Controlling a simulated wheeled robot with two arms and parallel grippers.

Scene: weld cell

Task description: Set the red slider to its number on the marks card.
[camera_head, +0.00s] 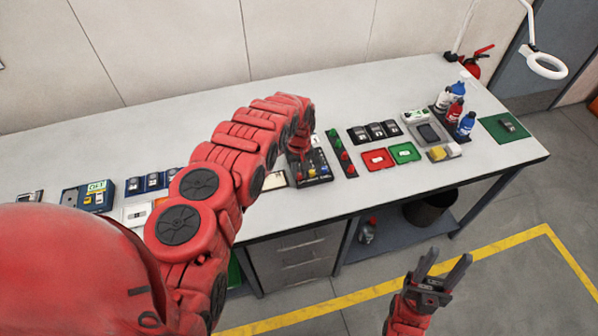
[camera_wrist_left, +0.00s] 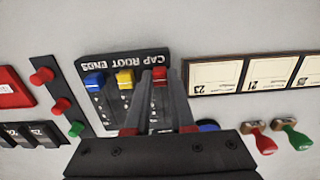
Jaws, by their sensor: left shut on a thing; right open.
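The dark slider panel (camera_wrist_left: 122,65) fills the middle of the left wrist view, its lettering upside down. It carries a blue slider (camera_wrist_left: 94,80), a yellow slider (camera_wrist_left: 125,79) and the red slider (camera_wrist_left: 159,78). My left gripper (camera_wrist_left: 160,90) is shut on the red slider, one finger on each side. In the head view the panel (camera_head: 318,178) is partly behind my left gripper (camera_head: 299,152). A row of numbered cards (camera_wrist_left: 256,73) lies right of the panel; I cannot tell whether this is the marks card. My right gripper (camera_head: 442,272) is open and empty.
A black strip with red and green knobs (camera_head: 341,153) lies close right of the panel. Red (camera_head: 377,159) and green (camera_head: 404,152) trays and bottles (camera_head: 456,105) stand further right. Two stamps (camera_wrist_left: 277,137) lie near the cards. My right gripper is over open floor.

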